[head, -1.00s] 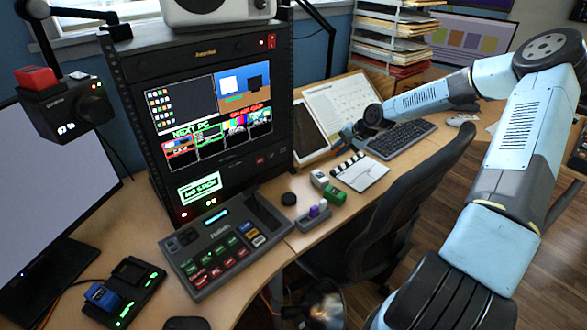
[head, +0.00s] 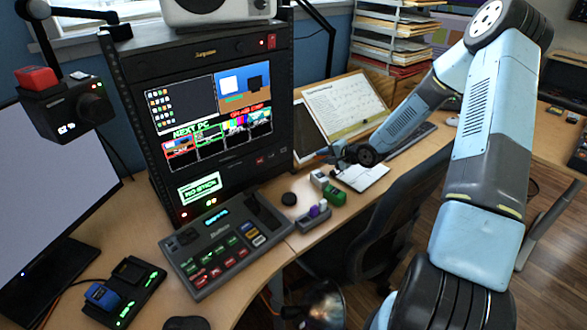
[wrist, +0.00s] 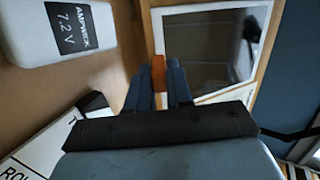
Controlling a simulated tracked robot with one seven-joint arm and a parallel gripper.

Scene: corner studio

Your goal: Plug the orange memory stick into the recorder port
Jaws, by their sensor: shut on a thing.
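The orange memory stick (wrist: 158,72) is between the fingertips of my gripper (wrist: 160,82) in the wrist view. The gripper is shut on it, and the fingers hide part of it. In the head view my gripper (head: 332,155) is above the desk, right of the black equipment rack (head: 140,130), and the stick cannot be made out there. A small green-lit display (head: 199,188) low on the rack appears to read "NO STICK". I cannot clearly make out the recorder port.
A button console (head: 225,250) stands before the rack. A white battery (wrist: 75,30) and a dark-screened tablet (wrist: 210,50) show in the wrist view. A chair (head: 385,220) stands at the desk.

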